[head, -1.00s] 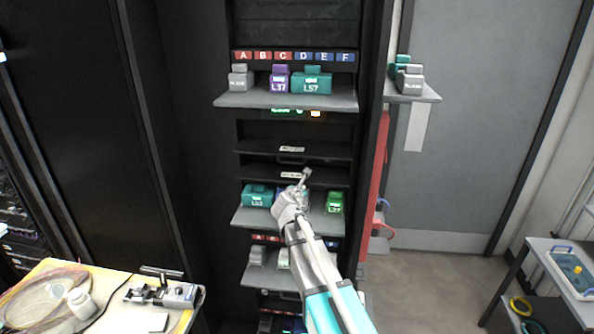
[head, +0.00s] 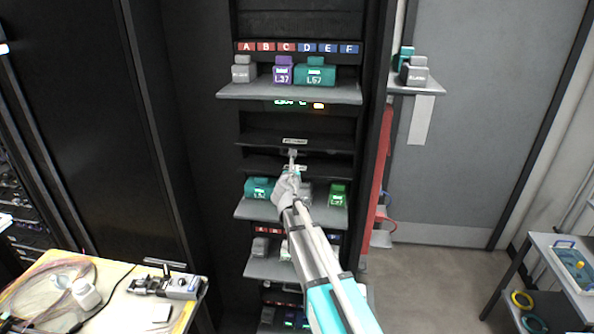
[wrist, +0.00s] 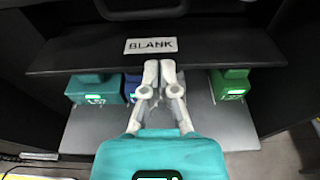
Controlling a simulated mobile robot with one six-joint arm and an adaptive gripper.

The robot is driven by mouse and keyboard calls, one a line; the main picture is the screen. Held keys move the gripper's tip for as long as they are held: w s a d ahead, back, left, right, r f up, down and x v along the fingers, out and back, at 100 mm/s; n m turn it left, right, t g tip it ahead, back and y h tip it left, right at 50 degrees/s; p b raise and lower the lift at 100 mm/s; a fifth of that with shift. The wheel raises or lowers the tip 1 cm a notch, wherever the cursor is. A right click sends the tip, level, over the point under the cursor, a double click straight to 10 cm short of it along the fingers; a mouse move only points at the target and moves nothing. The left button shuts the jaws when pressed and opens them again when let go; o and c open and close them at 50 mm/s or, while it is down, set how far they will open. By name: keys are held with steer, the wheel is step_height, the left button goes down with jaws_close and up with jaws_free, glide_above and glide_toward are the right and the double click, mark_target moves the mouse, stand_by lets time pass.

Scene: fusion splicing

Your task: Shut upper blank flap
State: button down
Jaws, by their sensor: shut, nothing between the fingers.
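The upper blank flap (head: 265,144) is a dark panel with a white label, jutting a little from the black rack above the middle shelf. A second dark flap (head: 255,167) lies just below it, partly hidden by my arm. My gripper (head: 292,154) is shut and empty, its tips just under the upper label in the head view. In the wrist view a dark flap (wrist: 85,55) labelled BLANK spans the picture. My shut fingertips (wrist: 159,66) are just below its label; I cannot tell whether they touch it.
Below, a grey shelf (head: 245,211) holds a teal module (head: 259,188) and a green module (head: 338,193). Above, another shelf (head: 290,93) juts out with several modules. A side shelf (head: 415,84) is at right. A workbench (head: 105,300) stands at lower left.

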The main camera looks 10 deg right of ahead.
mark_target(295, 148)
steer(key=b+x, duration=0.1)
steer(key=x, duration=0.7)
steer(key=shift+w+d, duration=0.1)
steer(key=shift+w, duration=0.35)
steer(key=shift+d, duration=0.55)
steer(key=shift+a, duration=0.6)
steer(key=shift+r, duration=0.15)
